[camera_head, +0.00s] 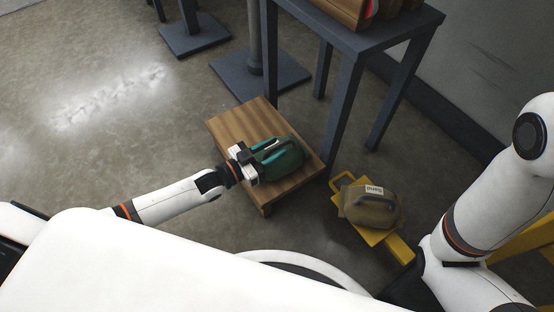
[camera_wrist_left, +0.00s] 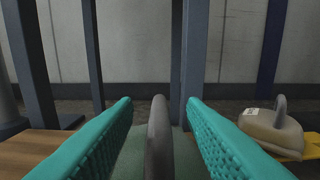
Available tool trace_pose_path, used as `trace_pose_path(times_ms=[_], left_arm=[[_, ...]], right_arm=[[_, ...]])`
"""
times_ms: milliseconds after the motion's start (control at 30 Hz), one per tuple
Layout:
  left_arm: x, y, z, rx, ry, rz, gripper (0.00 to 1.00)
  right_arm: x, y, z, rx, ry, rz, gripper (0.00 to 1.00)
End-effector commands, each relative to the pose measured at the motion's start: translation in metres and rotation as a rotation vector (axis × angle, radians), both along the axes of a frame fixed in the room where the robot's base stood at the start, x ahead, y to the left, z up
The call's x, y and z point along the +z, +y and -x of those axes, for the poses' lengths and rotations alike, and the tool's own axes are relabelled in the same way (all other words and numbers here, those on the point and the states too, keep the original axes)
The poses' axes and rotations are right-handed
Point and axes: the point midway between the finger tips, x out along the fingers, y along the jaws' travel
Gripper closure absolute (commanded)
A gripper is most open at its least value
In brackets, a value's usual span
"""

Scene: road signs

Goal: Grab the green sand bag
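The green sand bag (camera_head: 292,166) lies on a low wooden stool (camera_head: 232,122) in the head view. My left gripper (camera_head: 279,150) is over it, its teal fingers spread on either side of the bag's dark handle. In the left wrist view the handle (camera_wrist_left: 158,135) stands upright between the two fingers, with a gap on each side. The green bag's top (camera_wrist_left: 182,150) shows just below the handle. My right arm is at the right of the head view; its gripper is not seen.
A tan sand bag (camera_head: 372,209) with a white label rests on a yellow stand (camera_head: 401,249) right of the stool. A dark table (camera_head: 352,42) stands behind the stool, its legs close by. Grey bases (camera_head: 193,36) stand farther back; the left floor is clear.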

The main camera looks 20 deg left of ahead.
Motion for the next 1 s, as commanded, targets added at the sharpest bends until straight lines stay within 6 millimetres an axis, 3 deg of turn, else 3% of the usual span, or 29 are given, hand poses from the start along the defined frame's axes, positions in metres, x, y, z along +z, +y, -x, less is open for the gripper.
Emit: trace_pose_path(times_ms=[167,433,667,1000], left_arm=[[-0.002,-0.012,-0.017,0.0,-0.002,0.0,0.62],[0.0,-0.015,-0.019,0.001,0.001,-0.001,0.62],[0.0,-0.014,-0.019,0.001,0.001,-0.001,0.98],[0.0,-0.014,-0.019,0.001,0.0,-0.001,1.0]], right_arm=[[-0.01,0.0,0.007,-0.001,-0.02,0.001,0.66],[-0.008,0.001,0.008,-0.001,-0.023,0.001,0.66],[-0.008,0.001,0.008,-0.002,-0.023,0.002,0.66],[-0.008,0.001,0.008,-0.002,-0.023,0.002,0.66]])
